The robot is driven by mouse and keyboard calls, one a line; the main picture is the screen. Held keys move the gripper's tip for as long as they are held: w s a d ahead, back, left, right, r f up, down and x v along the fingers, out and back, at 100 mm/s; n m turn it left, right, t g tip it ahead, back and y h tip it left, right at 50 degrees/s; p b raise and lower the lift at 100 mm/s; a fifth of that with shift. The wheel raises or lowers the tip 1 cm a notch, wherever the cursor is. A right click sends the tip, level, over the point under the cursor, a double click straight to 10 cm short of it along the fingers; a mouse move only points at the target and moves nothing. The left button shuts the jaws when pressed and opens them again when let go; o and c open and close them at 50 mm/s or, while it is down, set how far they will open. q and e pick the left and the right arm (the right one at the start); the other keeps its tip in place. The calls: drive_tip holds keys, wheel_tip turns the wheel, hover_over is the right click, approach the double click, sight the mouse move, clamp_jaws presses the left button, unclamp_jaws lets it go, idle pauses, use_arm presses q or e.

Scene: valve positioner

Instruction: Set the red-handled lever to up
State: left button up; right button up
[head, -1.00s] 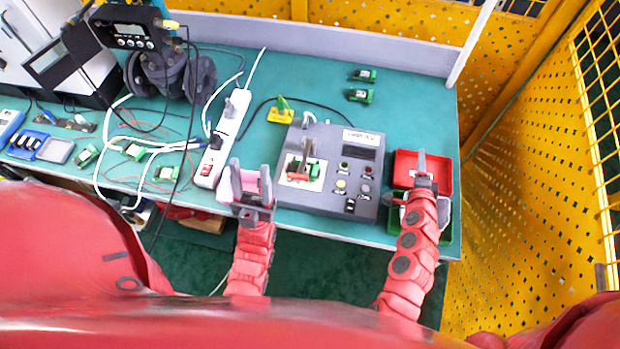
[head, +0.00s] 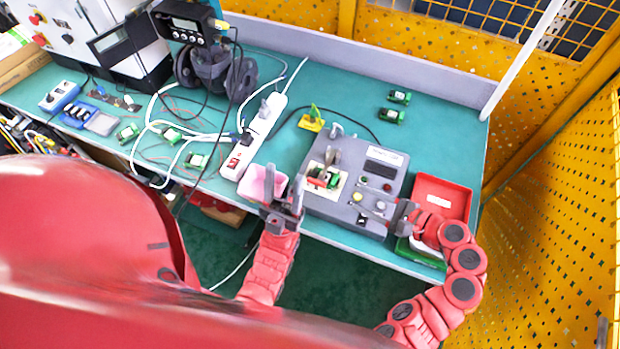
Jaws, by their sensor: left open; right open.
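The grey control box (head: 347,205) stands near the table's front edge. A lever assembly with small red and green parts (head: 323,176) sits on a pale plate on its left half. The parts are small, so I cannot tell the lever's exact position. My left gripper (head: 284,180) is open and empty, low and left of the lever, beside the box's front left corner. My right gripper (head: 397,218) is open at the box's right front edge, with its fingers pointing left. Neither gripper visibly holds the lever.
A pink object (head: 257,182) shows behind my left gripper. A white power strip (head: 264,125) lies left of the box, and a red tray (head: 444,195) stands right. Green blocks (head: 391,115) lie at the back.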

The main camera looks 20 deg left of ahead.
drive_tip(key=b, duration=0.5)
approach(312, 179)
drive_tip(key=shift+w+a+f, duration=0.2)
drive_tip(key=shift+a+f, duration=0.1)
drive_tip(key=shift+f, duration=0.25)
drive_tip(key=shift+w+a+f, duration=0.25)
drive_tip(key=shift+a+f, duration=0.05)
drive_tip(key=shift+f, duration=0.25)
drive_tip(key=p+x, duration=0.1)
drive_tip(key=x, duration=0.4)
drive_tip(key=p+x, duration=0.1)
drive_tip(key=x, duration=0.2)
drive_tip(key=shift+a+r+p, duration=0.3)
drive_tip(key=shift+r, duration=0.05)
drive_tip(key=shift+w+a+f+g, duration=0.15)
drive_tip(key=shift+a+f+g, duration=0.2)
drive_tip(key=shift+a, duration=0.25)
clamp_jaws()
drive_tip(key=shift+w+d+r, duration=0.1)
drive_tip(key=shift+w+r, duration=0.05)
